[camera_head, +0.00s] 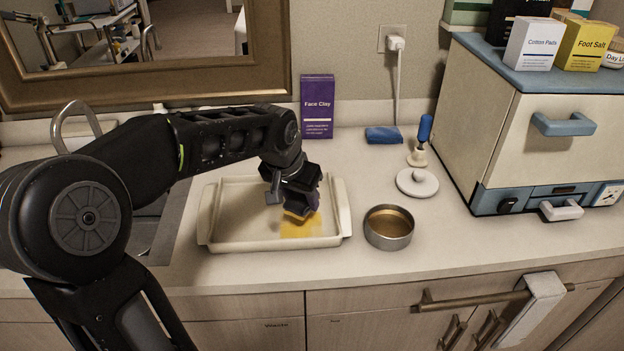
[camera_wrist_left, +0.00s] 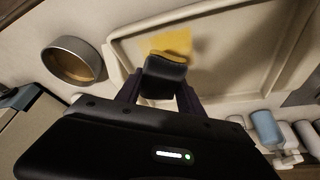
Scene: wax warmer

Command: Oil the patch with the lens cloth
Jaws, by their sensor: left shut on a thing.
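My left gripper (camera_head: 298,205) is shut on a small dark block with a yellow lower edge, low over the cream tray (camera_head: 215,238). The dark block (camera_wrist_left: 164,78) shows between the fingers in the left wrist view; I cannot tell whether it is the lens cloth. A yellow patch (camera_head: 300,230) lies on the tray floor right beneath it, and shows in the left wrist view (camera_wrist_left: 172,41). I cannot tell whether block and patch touch. A blue folded cloth (camera_head: 383,135) lies at the back of the counter. My right gripper is not in view.
A round metal tin (camera_head: 388,242) with amber content stands right of the tray. Behind it are a white lid (camera_head: 417,183) and a blue-handled brush (camera_head: 424,135). A purple Face Clay box (camera_head: 317,106) stands behind the tray. A cream warmer cabinet (camera_head: 530,130) fills the right.

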